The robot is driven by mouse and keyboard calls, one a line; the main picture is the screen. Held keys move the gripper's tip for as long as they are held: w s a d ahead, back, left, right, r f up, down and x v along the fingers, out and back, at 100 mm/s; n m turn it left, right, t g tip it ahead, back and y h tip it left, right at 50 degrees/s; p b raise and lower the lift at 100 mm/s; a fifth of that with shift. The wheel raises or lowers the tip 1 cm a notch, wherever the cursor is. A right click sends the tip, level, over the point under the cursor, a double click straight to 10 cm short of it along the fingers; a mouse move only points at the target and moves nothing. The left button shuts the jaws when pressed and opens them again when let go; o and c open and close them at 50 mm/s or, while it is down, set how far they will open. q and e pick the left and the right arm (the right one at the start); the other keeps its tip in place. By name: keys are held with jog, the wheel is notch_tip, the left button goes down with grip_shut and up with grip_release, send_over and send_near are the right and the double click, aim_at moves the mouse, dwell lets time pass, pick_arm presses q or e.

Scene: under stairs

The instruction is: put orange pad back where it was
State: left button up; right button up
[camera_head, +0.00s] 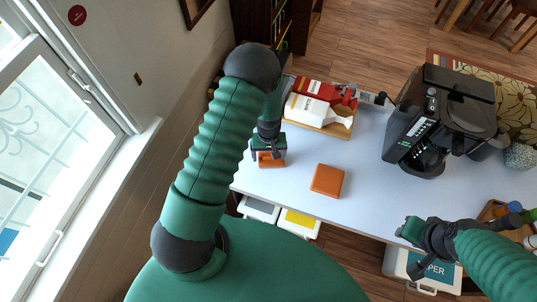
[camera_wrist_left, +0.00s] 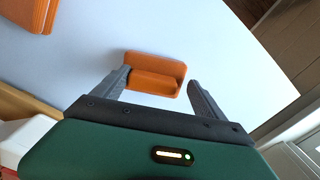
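A square orange pad (camera_head: 327,180) lies flat on the white table, near its front edge; it shows at the top left corner of the left wrist view (camera_wrist_left: 28,14). A smaller orange piece with a raised back (camera_wrist_left: 155,74) sits on the table below my left gripper (camera_head: 269,157). In the left wrist view my left gripper (camera_wrist_left: 158,88) is open, with a finger toward each side of this piece; whether they touch it is unclear. My right gripper (camera_head: 413,229) is at the front edge at right, apart from both orange things; its fingers are not clear.
A black coffee machine (camera_head: 440,120) stands at right. Bins (camera_head: 301,222) sit below the front edge. A window is at left. The table centre is clear.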

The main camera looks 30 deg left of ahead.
pick_arm(q)
jog(key=shift+s+d+f, duration=0.1)
jog(key=shift+s+d, duration=0.05)
jog(key=shift+d, duration=0.05)
jog(key=shift+a, duration=0.2)
